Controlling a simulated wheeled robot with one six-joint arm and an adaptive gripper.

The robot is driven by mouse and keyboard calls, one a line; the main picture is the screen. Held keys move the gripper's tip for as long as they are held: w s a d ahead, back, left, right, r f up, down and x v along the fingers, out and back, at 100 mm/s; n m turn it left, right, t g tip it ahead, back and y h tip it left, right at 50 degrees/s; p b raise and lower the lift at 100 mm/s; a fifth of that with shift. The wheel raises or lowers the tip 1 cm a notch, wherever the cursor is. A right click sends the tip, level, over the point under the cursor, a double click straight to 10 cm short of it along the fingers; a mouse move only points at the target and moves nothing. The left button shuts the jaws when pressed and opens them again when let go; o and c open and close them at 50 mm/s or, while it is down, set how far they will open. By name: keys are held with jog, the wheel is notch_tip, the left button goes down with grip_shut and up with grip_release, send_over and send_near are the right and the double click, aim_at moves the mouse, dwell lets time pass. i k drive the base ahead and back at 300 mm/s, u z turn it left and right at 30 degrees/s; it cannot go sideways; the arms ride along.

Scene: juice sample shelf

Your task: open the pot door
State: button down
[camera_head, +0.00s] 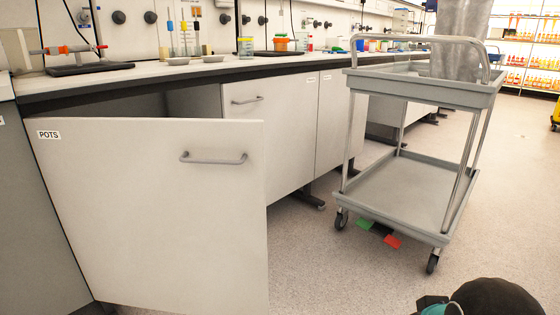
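The pot door (150,215) is a white cabinet door under the bench, with a "POTS" label at its upper left. It is hinged at the left and stands swung open, out from the cabinet front. Its grey bar handle (213,158) is near the upper right of the door. The cabinet opening (193,103) shows only as a narrow strip above the door; the inside is mostly hidden. A dark rounded part with a teal piece at the bottom right looks like my arm. My gripper's fingers are not in view.
A grey two-tier trolley (400,195) stands right of the door, with a tall metal pot (458,45) on top. A green card (366,224) and a red card (392,241) lie under it. Floor between door and trolley is clear. The bench (130,82) holds lab ware.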

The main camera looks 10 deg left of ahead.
aim_at(169, 215)
jog(key=z, duration=0.8)
jog(key=i, duration=0.4)
jog(key=u, duration=0.95)
